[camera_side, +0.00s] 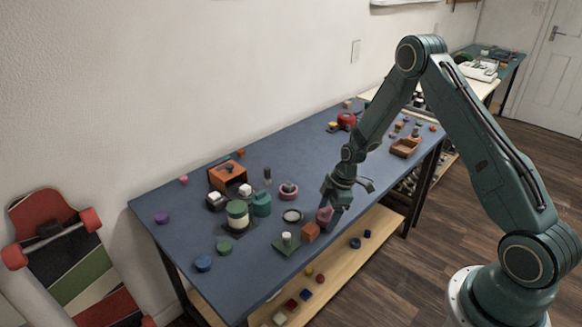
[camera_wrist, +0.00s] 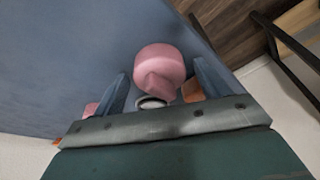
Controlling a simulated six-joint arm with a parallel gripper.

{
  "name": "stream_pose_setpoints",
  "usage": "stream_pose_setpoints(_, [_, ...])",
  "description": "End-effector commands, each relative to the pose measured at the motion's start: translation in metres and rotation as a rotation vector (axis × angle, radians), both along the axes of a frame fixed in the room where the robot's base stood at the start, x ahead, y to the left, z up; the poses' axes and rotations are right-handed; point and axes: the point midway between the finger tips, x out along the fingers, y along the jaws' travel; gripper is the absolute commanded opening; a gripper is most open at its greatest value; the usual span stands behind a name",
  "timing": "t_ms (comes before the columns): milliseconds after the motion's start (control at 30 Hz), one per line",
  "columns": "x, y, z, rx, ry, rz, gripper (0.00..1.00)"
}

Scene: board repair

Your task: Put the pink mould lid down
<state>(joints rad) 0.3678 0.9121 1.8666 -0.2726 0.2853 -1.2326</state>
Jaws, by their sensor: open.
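The pink mould lid (camera_wrist: 160,62) is a round pink disc with a raised grip. In the wrist view it sits between the two spread fingers of my gripper (camera_wrist: 160,72), with its grip towards the palm. In the side view the lid (camera_side: 323,214) is low at the table's front edge area, partly hidden by my gripper (camera_side: 333,217). My gripper is open around it, pointing down. The lid looks to be at the tabletop; the contact under it is hidden.
An orange-brown block (camera_side: 310,232) is close beside the lid. A dark-rimmed white ring (camera_side: 292,216) and a green board with a white post (camera_side: 286,242) are to its left. Jars (camera_side: 237,214) and an orange box (camera_side: 226,176) stand further left.

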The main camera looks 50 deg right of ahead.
Motion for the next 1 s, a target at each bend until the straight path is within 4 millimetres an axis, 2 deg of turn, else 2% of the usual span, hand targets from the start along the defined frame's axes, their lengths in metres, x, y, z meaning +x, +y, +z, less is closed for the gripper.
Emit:
stream_pose_setpoints(267, [-0.002,-0.005,0.022,-0.001,-0.003,-0.001,0.75])
stream_pose_setpoints(800, [-0.014,-0.022,0.095,-0.001,-0.004,-0.001,0.75])
stream_pose_setpoints(1000, [-0.017,-0.025,0.112,0.0,-0.002,-0.001,0.75])
